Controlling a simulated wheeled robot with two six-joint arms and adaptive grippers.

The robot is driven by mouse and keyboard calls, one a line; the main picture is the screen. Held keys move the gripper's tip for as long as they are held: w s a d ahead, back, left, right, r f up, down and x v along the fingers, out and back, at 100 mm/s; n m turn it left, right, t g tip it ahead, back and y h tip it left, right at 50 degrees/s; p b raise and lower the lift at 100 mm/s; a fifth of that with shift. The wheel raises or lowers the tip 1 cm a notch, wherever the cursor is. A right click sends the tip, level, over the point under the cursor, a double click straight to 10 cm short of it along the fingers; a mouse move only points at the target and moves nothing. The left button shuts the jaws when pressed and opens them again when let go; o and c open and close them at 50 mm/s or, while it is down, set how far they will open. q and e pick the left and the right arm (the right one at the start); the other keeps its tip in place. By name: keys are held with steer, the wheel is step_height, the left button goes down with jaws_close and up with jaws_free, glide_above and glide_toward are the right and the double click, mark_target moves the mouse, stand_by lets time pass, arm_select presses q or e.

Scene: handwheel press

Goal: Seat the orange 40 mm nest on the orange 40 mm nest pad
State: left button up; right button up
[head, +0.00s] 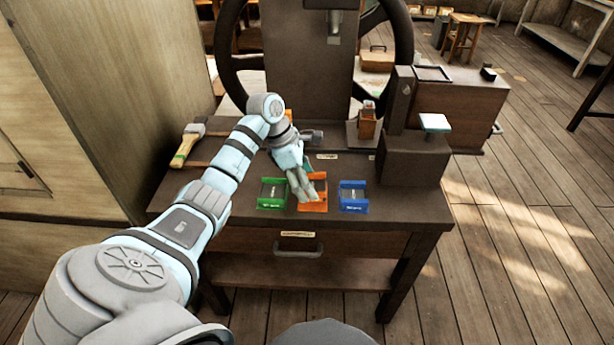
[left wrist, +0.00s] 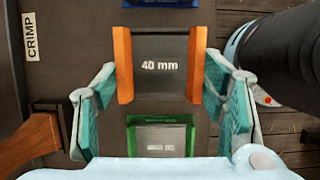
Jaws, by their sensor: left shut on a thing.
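The orange 40 mm nest (head: 314,206) is in the row on the bench, between a green nest and a blue nest. In the left wrist view it shows as a dark block marked "40 mm" (left wrist: 160,82) with an orange wall on each side. My left gripper (head: 306,188) reaches down over it and is shut on it. In the left wrist view its teal finger pads (left wrist: 160,90) stand on either side of the orange walls. I cannot make out the orange nest pad. My right gripper is not in view.
The green nest (head: 272,194) and the blue nest (head: 353,196) stand close on either side. Behind are the press column (head: 310,60) and handwheel (head: 238,85). A brush (head: 186,146) lies at the left and a dark block (head: 412,158) stands at the right.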

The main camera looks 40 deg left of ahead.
arm_select(q)
steer(key=shift+f+b, duration=0.85)
steer(key=shift+f, duration=0.25)
stand_by(0.4)
steer(key=o, duration=2)
steer(key=shift+r, duration=0.1)
steer(key=shift+c, duration=0.2)
steer(key=shift+s, duration=0.1)
steer(key=v, duration=1.2)
